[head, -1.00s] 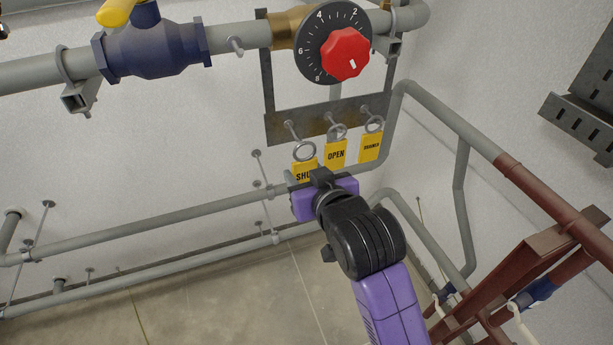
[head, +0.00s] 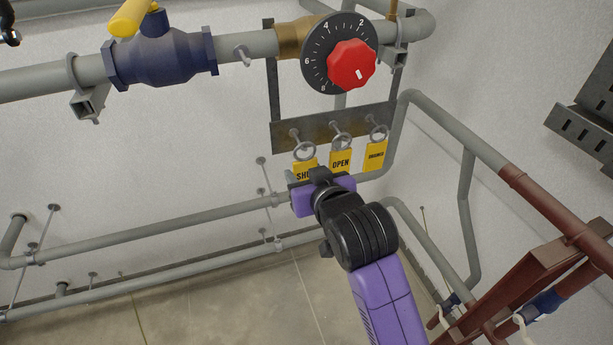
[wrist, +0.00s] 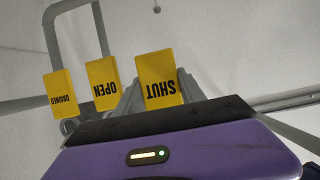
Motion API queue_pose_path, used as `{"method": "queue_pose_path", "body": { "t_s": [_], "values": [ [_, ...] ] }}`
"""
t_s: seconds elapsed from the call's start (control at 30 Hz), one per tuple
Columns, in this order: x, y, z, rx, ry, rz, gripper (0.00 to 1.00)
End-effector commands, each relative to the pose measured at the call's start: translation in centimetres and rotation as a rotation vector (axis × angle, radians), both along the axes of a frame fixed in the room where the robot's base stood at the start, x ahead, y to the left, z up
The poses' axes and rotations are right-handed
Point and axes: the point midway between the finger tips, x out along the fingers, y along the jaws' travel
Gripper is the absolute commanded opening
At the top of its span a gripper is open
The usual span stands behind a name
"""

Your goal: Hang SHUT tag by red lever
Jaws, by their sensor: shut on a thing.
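The yellow SHUT tag (head: 304,168) is at the left of a row of tags under a metal rack plate, its ring (head: 304,150) up by the left peg. I cannot tell whether the ring is still around the peg. My gripper (head: 318,182) is shut on the SHUT tag, and my wrist hides its lower part. In the wrist view the SHUT tag (wrist: 160,80) shows upside down between the fingers. No red lever can be made out; a red knob (head: 351,64) on a black numbered dial sits above the rack.
The OPEN tag (head: 341,160) and the DRAINED tag (head: 375,156) hang from pegs just right of my gripper. A blue valve with a yellow lever (head: 131,17) is on the upper left pipe. Red-brown pipework (head: 540,270) stands at the right.

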Motion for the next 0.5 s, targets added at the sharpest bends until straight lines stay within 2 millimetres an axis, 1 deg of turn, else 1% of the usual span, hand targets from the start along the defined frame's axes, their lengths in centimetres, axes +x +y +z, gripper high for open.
{"method": "queue_pose_path", "body": {
  "t_s": [0.5],
  "values": [
    [1.4,0.4,0.0,0.001,-0.001,0.001,0.07]
  ]
}}
